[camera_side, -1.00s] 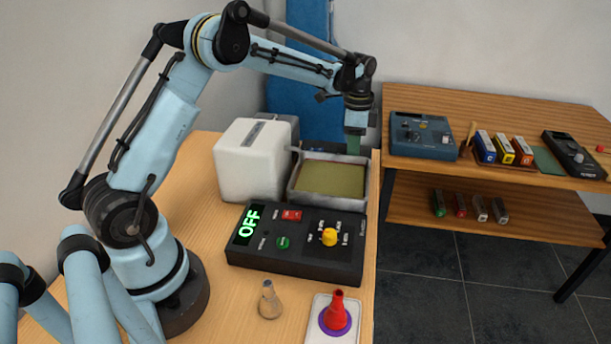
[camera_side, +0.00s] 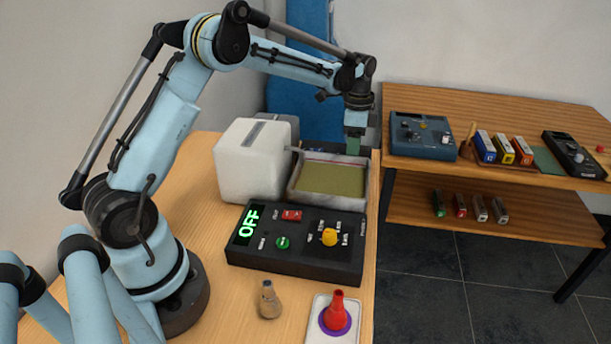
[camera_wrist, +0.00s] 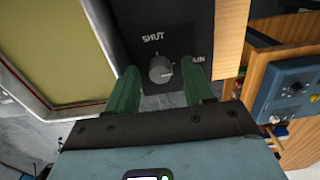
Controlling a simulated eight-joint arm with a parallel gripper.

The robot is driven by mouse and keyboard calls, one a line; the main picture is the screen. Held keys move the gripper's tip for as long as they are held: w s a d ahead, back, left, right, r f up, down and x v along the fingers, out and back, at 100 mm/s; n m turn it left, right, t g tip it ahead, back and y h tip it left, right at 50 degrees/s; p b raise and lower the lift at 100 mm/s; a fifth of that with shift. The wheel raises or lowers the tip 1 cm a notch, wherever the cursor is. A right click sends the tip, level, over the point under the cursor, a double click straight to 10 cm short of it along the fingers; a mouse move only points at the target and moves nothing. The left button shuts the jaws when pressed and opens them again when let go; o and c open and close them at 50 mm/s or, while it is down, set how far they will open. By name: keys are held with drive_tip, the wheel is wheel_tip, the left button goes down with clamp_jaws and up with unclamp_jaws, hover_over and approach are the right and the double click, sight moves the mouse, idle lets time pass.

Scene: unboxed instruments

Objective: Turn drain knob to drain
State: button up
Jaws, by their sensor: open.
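The drain knob (camera_wrist: 160,69) is a small round grey knob on a dark panel (camera_wrist: 140,22) in the wrist view. "SHUT" is printed above it and a partly covered label ending in "AIN" to its right. A light mark on the knob appears to point right, towards that label. My gripper (camera_wrist: 161,82) is open, with one green finger on each side of the knob; I cannot tell whether either touches it. In the side view my gripper (camera_side: 354,146) is at the far right corner of the tray (camera_side: 293,192), and the knob is hidden there.
The tray holds olive-coloured contents. A white box (camera_side: 252,165) stands left of it. A wooden shelf (camera_side: 480,100) stands right, across a gap.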

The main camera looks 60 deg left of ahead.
wheel_tip(320, 180, up, 12)
idle(0.6)
drive_tip(key=shift+r, duration=0.1)
drive_tip(key=s+d+r+n+t, duration=0.35)
drive_tip(key=s+d, duration=0.25)
drive_tip(key=s, duration=0.4)
drive_tip(key=s+d+f+n+t, duration=0.3)
drive_tip(key=s+d+f+n, duration=0.1)
drive_tip(key=s, duration=0.7)
wheel_tip(320, 180, down, 3)
drive_tip(key=shift+d+r+n+t, duration=0.1)
drive_tip(key=shift+d+n+t, duration=0.2)
drive_tip(key=shift+n, duration=0.55)
